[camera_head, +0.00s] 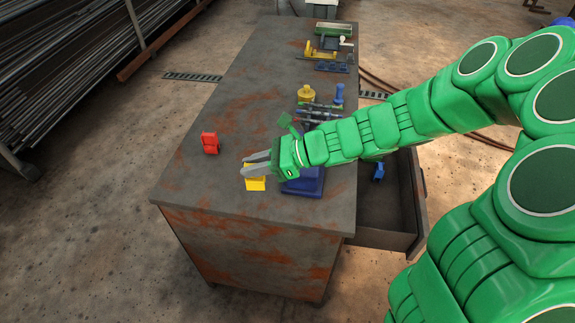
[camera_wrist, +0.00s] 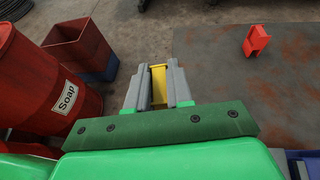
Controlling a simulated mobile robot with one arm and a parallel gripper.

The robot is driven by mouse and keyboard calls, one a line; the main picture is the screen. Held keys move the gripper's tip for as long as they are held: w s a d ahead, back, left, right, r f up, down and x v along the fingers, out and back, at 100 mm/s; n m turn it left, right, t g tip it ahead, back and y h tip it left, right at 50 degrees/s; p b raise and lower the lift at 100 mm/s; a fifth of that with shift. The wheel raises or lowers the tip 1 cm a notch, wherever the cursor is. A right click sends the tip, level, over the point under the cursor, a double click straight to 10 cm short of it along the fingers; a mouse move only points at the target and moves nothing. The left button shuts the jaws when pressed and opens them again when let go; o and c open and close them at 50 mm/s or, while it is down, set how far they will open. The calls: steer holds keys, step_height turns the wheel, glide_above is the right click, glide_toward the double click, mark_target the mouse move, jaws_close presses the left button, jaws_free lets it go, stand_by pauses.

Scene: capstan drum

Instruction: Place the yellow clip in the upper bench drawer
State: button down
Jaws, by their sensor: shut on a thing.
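The yellow clip (camera_head: 255,184) is at the near part of the bench top, between the grey fingers of my gripper (camera_head: 257,170). The wrist view also shows the yellow clip (camera_wrist: 158,85) between the two fingers of my gripper (camera_wrist: 158,90), which is shut on it. I cannot tell whether the clip still touches the bench. The bench drawer (camera_head: 388,205) is pulled open on the right side of the bench. A blue object (camera_head: 377,171) lies inside it. My arm covers part of the drawer, and I cannot see whether another drawer lies below.
A red clip-like piece (camera_head: 210,143) stands on the bench (camera_head: 200,185), left of my gripper. A blue block (camera_head: 305,187) is close on the right. The wrist view shows a red soap drum (camera_wrist: 40,85) and a bin (camera_wrist: 78,45) beyond the edge.

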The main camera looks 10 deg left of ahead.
steer(key=w+d+r+m+t, duration=0.2)
steer(key=w+d+m+t, duration=0.25)
steer(key=w, duration=0.65)
steer(key=w+d+r+m+t+h, duration=0.2)
steer(key=w+d+m+t+h, duration=0.25)
steer(key=w+d, duration=0.65)
steer(key=w+d+r+m+t+h, duration=0.25)
steer(key=w+d+m+t, duration=0.4)
steer(key=d, duration=0.95)
steer(key=w+d+f+h, duration=0.1)
steer(key=w+d+f, duration=0.1)
steer(key=d+f, duration=0.4)
steer(key=s+a+f, duration=0.1)
steer(key=s+f, duration=0.1)
steer(key=f, duration=1.2)
steer(key=s+a+f, duration=0.2)
steer(key=s+f, duration=0.1)
steer(key=f, duration=1.2)
steer(key=shift+f+g, duration=0.15)
steer(key=shift+g, duration=0.2)
steer(key=shift+s+f, duration=0.1)
steer(key=shift+f, duration=0.5)
